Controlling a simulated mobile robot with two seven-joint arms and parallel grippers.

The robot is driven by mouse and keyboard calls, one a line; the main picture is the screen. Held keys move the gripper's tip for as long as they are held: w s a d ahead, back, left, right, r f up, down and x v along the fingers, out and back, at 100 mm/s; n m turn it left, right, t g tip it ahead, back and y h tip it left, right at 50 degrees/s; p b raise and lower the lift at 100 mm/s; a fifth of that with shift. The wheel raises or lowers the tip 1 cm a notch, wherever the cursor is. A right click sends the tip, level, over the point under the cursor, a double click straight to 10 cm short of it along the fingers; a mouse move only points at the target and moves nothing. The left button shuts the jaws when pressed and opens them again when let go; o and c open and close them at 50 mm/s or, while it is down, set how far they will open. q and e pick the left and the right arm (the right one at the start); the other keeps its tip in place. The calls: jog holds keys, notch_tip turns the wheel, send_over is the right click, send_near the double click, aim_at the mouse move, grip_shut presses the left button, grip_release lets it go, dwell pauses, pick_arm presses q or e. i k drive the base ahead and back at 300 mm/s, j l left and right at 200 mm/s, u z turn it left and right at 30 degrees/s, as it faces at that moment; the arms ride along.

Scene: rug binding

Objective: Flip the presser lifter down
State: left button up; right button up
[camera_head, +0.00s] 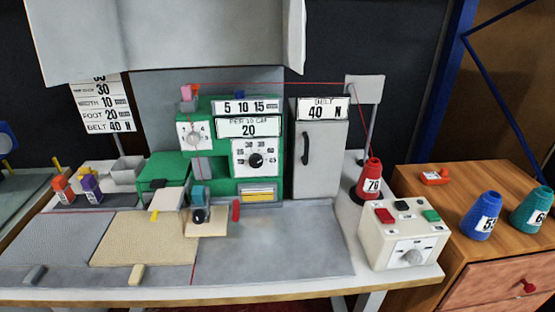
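A green sewing machine (218,150) stands at the back of the work table (400,280). Its head carries dials and number plates. Below the head, a blue and dark part (199,205) sits over a small tan plate (206,228). A short red lever (236,210) stands upright just right of this part; it may be the presser lifter, but no label shows this. Neither of my grippers is in view, and nothing touches the machine.
A grey belt cabinet (318,150) stands right of the machine. A red thread cone (370,180) and a white control box (402,235) are at the table's right. Blue (482,215) and teal (532,210) cones stand on a wooden cabinet. The grey front surface (280,255) is clear.

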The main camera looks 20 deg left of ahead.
aim_at(235, 201)
jog(key=u, duration=1.3)
